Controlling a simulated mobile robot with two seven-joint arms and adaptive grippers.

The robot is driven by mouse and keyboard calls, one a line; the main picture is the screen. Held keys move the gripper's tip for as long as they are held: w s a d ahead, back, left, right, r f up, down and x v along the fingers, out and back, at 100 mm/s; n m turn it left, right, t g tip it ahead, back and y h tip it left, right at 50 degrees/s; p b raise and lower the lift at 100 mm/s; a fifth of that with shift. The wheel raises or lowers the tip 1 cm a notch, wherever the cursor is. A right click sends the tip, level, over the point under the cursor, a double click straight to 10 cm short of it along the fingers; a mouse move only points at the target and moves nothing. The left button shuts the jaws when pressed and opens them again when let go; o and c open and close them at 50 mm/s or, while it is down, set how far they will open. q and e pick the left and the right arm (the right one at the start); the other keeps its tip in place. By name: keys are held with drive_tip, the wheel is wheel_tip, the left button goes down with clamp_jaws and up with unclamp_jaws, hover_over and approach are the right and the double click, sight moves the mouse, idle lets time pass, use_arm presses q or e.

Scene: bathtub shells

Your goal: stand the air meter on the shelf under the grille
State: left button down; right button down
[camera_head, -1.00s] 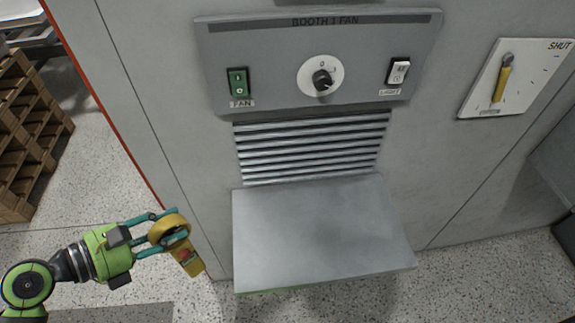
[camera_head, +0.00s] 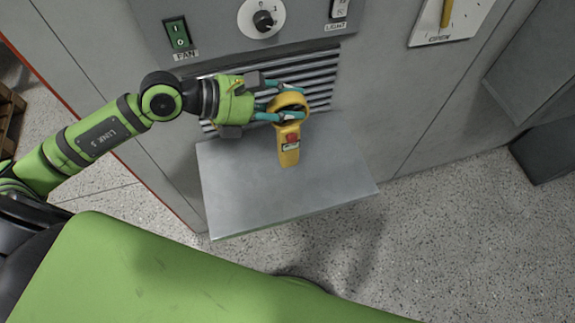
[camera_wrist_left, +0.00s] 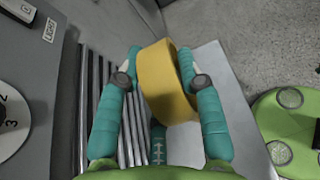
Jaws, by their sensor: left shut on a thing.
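The air meter (camera_head: 289,150) is yellow, with a ring at its top and a red button on its body. My left gripper (camera_head: 292,101) is shut on its ring, with the body pointing down towards the shelf. The ring (camera_wrist_left: 164,82) shows between the teal fingers (camera_wrist_left: 163,68) in the left wrist view. The grey metal shelf (camera_head: 235,195) juts out under the grille (camera_head: 322,78), which is partly hidden by the gripper. The meter appears over the back half of the shelf; I cannot tell whether its lower end touches. My right gripper is not in view.
The fan panel has a green switch (camera_head: 177,34) and a dial (camera_head: 262,18) above the grille. A yellow lever (camera_head: 446,13) is on a plate to the right. The shelf's front and right parts are bare.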

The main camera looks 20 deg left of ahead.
sight(277, 135)
use_arm(q)
wheel_tip(277, 135, down, 6)
drive_tip(key=shift+a+r+p, duration=0.15)
drive_tip(key=shift+r+p, duration=0.1)
drive_tip(key=shift+p, duration=0.1)
drive_tip(key=shift+f, duration=2.15)
drive_tip(key=shift+f, duration=0.2)
drive_tip(key=c, duration=0.8)
unclamp_jaws()
